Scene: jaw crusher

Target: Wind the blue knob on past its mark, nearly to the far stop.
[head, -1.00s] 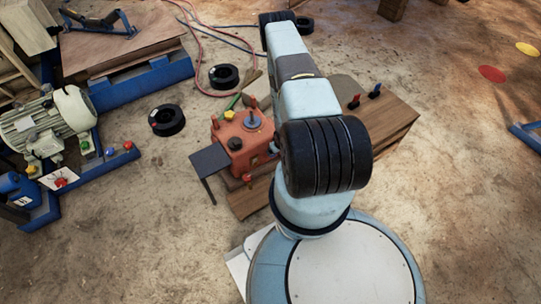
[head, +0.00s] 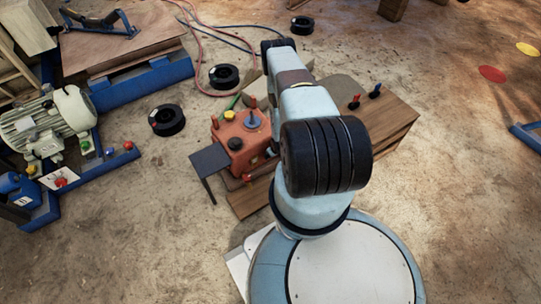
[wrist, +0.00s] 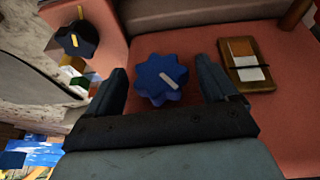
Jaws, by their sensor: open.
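The blue knob (wrist: 152,92) shows in the wrist view, a lobed star-shaped knob with a pale pointer line, which slants toward the lower right. It sits on a red-orange surface (wrist: 195,42). My gripper (wrist: 163,82) is open, with one dark finger to the left of the knob and the other to its right. A gap shows on both sides, wider on the right. I cannot make out the mark or the stops. In the head view my arm hides the gripper, and I cannot tell the blue knob for sure on the red-orange box (head: 228,163).
A black knob with a yellow pointer (wrist: 76,42) stands at upper left in the wrist view. A brown plate with a pale card (wrist: 262,84) lies right of the right finger. A wooden bench (head: 395,130) with two small levers is beside the box. Black rings (head: 168,120) lie on the floor.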

